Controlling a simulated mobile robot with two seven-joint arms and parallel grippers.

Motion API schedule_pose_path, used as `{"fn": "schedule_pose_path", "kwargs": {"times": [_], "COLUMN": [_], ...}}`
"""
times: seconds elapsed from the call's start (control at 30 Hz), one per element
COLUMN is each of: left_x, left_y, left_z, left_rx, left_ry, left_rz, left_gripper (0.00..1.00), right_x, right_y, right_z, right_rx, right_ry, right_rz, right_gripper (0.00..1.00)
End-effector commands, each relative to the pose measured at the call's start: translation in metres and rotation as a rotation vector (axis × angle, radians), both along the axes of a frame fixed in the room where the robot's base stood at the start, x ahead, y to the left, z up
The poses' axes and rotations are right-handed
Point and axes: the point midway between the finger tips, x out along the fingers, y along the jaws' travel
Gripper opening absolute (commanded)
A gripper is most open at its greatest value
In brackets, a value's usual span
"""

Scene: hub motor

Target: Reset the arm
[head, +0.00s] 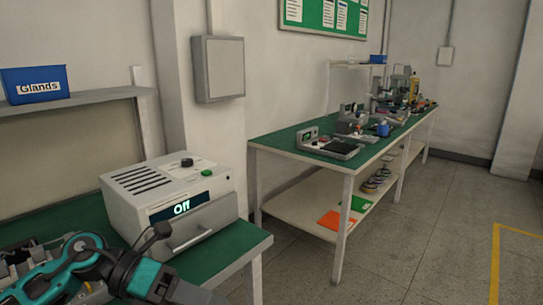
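My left arm (85,262), teal, grey and black, comes in at the lower left over the near green bench. Its dark far end (182,291) runs down to the bottom edge in front of the white machine. No fingertips can be made out there, so I cannot tell whether the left gripper is open or shut, or whether it holds anything. My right arm and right gripper are not in view.
A white machine (150,188) with an "Off" display and a front drawer stands on the near bench (243,243). A blue "Glands" bin (36,83) sits on a shelf (85,98). A long equipment-covered bench (285,142) runs along the wall. The floor (425,235) at right is clear.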

Motion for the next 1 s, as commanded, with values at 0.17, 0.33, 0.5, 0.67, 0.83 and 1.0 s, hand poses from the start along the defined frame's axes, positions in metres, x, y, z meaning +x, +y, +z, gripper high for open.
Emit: {"fn": "schedule_pose_path", "kwargs": {"times": [0.17,0.33,0.5,0.67,0.83,1.0], "left_x": [0.007,0.033,0.027,-0.023,-0.073,-0.090], "left_y": [-0.036,-0.012,0.035,0.063,0.070,0.071], "left_z": [0.018,-0.008,-0.098,-0.190,-0.241,-0.255], "left_rx": [-0.518,-0.893,-1.131,-1.205,-1.199,-1.189], "left_ry": [0.334,0.736,1.203,1.591,1.830,1.903], "left_rz": [0.292,0.688,1.164,1.558,1.785,1.855], "left_gripper": [0.61,0.61,0.61,0.61,0.61,0.61], "right_x": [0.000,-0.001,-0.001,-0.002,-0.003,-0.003], "right_y": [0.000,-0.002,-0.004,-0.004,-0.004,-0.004], "right_z": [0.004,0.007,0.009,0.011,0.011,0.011], "right_rx": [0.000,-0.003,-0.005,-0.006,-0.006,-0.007], "right_ry": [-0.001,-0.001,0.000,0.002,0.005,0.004], "right_rz": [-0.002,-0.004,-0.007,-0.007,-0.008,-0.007], "right_gripper": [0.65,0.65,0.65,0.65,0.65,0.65]}}
